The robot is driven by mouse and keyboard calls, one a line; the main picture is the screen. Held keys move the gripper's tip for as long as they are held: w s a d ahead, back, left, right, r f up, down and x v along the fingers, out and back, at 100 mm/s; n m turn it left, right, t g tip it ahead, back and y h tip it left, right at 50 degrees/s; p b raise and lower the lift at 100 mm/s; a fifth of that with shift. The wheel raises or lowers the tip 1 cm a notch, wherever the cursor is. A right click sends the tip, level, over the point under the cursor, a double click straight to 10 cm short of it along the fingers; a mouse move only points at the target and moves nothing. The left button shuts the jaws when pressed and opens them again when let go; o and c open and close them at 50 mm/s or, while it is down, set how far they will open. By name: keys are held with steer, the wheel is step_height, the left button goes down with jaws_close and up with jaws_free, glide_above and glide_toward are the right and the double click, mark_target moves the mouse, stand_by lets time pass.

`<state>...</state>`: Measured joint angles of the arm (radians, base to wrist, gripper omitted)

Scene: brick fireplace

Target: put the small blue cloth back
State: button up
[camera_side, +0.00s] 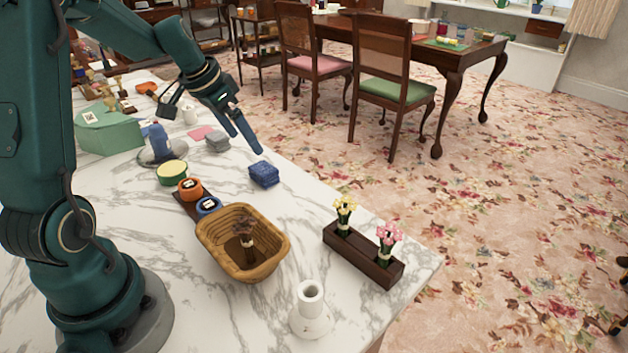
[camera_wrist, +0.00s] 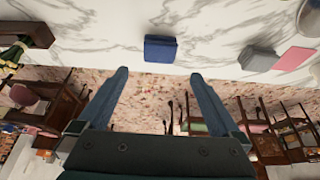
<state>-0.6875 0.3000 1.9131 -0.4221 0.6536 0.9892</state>
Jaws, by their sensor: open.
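The small blue cloth (camera_side: 264,174) is a folded, dark blue square lying flat on the white marble top near its far edge. It also shows in the wrist view (camera_wrist: 160,48), beyond my fingertips and roughly centred between them. My gripper (camera_side: 246,140) is open and empty, in the air above and a little behind the cloth in the side view. Its two blue fingers stand wide apart in the wrist view (camera_wrist: 158,72). A folded grey cloth (camera_side: 217,140) lies to the left of the blue one, beside a flat pink cloth (camera_side: 195,133).
A wooden basket (camera_side: 212,237) with a dark posy stands in front of the cloth. A dark wooden block (camera_side: 388,272) holds yellow and pink flowers. A white candle holder (camera_side: 311,318), orange and blue round items and a green box (camera_side: 108,132) stand about. Marble right of the cloth is clear.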

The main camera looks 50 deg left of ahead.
steer(key=s+d+r, duration=0.2)
steer(key=d+r, duration=0.1)
steer(key=d, duration=0.2)
steer(key=s+d+r, duration=0.3)
steer(key=d, duration=0.3)
steer(key=s+d+t, duration=0.1)
steer(key=s+d, duration=0.6)
steer(key=s, duration=0.3)
steer(key=shift+s+d+f, duration=0.15)
steer(key=shift+s+f, duration=0.25)
